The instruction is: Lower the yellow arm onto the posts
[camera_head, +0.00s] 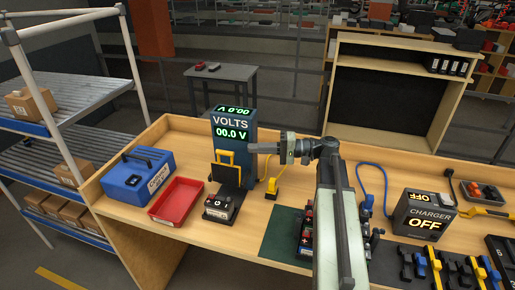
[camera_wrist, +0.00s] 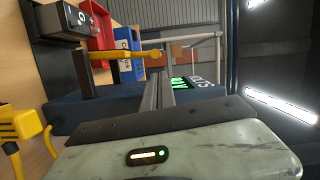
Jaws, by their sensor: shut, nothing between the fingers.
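The blue tester (camera_head: 233,135) stands on the bench and reads VOLTS 00.0 V. Its yellow arm (camera_head: 233,153) shows on its front, raised above a small dark battery (camera_head: 221,207). The battery posts are too small to make out clearly. In the wrist view the yellow arm (camera_wrist: 120,50) is a bar with a rounded end, and part of the battery (camera_wrist: 62,22) shows at the top left. My gripper (camera_head: 254,148) is shut and empty beside the tester front, right of the yellow arm. In the wrist view my fingertips (camera_wrist: 160,78) look close to the arm's rounded end; contact cannot be told.
A red tray (camera_head: 176,201) and a blue case (camera_head: 138,174) lie left of the battery. A yellow clamp (camera_head: 271,187) on a cable is right of the tester. The charger (camera_head: 424,214), reading OFF, and several tools occupy the right side. A green mat (camera_head: 280,232) lies in front.

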